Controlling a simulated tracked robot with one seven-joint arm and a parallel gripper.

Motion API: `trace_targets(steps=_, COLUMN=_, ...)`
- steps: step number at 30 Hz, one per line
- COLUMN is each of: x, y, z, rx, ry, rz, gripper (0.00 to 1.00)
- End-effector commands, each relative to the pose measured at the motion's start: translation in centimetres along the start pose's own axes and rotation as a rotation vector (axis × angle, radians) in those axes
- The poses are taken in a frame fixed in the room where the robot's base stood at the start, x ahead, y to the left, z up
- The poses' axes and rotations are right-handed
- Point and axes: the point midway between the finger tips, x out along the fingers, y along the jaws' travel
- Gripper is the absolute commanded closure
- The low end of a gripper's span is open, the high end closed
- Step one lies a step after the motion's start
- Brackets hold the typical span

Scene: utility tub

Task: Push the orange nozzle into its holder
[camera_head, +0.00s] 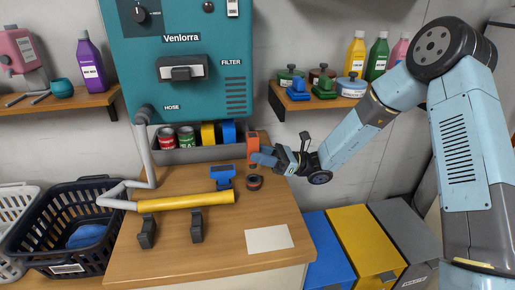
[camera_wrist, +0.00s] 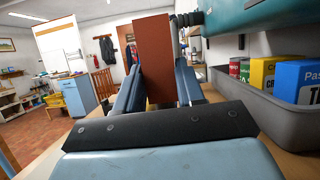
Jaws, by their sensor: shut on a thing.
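The orange nozzle (camera_head: 252,146) is upright above the back right of the bench, just right of the grey bin. My gripper (camera_head: 261,158) is shut on it from the right. In the wrist view the nozzle (camera_wrist: 155,60) shows as a tall orange-brown block between the two blue-grey fingers. Its lower end is hidden there, and I cannot tell whether it touches the bench. A round dark ring with a reddish centre (camera_head: 254,182) lies on the bench below my gripper. I cannot tell for sure which thing is the nozzle's holder.
The grey bin (camera_wrist: 235,107) holds cans and coloured boxes. A blue nozzle-like piece (camera_head: 222,176) stands left of the ring. A yellow tube (camera_head: 187,200) on a grey hose lies at two black brackets. White paper (camera_head: 268,239) lies in front. A shelf (camera_head: 315,104) hangs above.

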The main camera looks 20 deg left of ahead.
Motion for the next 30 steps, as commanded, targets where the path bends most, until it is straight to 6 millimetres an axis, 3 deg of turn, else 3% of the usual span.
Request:
trace_targets(steps=13, x=-1.5, y=0.0, z=-2.8, rx=0.000, ry=0.000, rz=-0.004, gripper=0.89)
trace_targets(steps=30, x=-1.6, y=0.0, z=-3.2, rx=-0.002, ry=0.000, rz=-0.003, gripper=0.89)
